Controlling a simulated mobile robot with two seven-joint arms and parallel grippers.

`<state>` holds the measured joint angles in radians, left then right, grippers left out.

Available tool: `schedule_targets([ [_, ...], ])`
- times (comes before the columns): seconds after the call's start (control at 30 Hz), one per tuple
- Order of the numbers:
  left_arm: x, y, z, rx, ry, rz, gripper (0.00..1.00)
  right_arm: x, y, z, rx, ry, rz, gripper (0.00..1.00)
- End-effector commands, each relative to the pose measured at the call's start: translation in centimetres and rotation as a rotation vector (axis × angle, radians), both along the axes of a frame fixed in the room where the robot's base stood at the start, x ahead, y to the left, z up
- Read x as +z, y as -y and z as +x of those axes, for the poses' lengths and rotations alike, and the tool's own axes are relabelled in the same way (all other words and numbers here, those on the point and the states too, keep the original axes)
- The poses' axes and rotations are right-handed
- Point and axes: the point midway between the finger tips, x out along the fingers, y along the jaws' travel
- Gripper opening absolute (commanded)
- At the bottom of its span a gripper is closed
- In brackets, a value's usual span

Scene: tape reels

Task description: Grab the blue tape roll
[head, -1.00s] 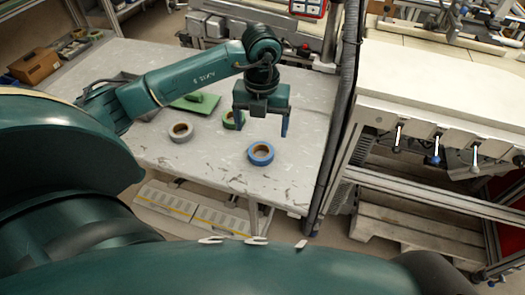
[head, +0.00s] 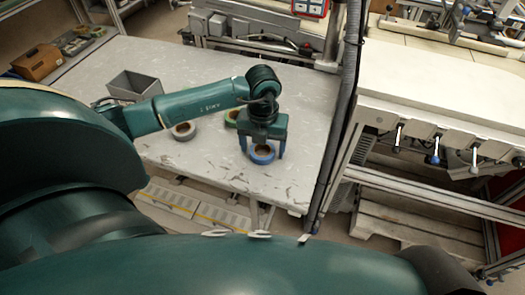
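The blue tape roll (head: 262,158) lies flat on the grey table near its front right part. My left gripper (head: 262,150) points down over it, with one finger at the roll's left side and the other at its right side. The fingers are apart and the gripper looks open; I cannot tell whether they touch the roll. The gripper body hides part of the roll's far side. My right gripper is not in view.
A grey bin (head: 135,84) stands further back on the table (head: 215,165). A dark vertical post (head: 338,110) stands at the right edge.

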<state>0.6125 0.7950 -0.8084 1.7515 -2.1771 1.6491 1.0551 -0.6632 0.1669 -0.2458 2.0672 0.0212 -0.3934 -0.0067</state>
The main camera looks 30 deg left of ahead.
Motion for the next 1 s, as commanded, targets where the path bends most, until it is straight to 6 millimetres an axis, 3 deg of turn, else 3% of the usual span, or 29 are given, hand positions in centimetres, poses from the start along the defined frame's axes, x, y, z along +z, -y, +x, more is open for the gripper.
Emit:
schedule_targets([
  [0.5,0.1,0.0,0.0,0.0,0.001,0.0,0.36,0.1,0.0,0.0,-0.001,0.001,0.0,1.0],
  [0.77,0.5,0.0,0.1,0.0,0.002,0.0,0.36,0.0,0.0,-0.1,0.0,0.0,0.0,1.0],
  [1.0,4.6,0.0,0.2,0.0,0.007,0.001,0.36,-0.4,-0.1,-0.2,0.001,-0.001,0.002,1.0],
])
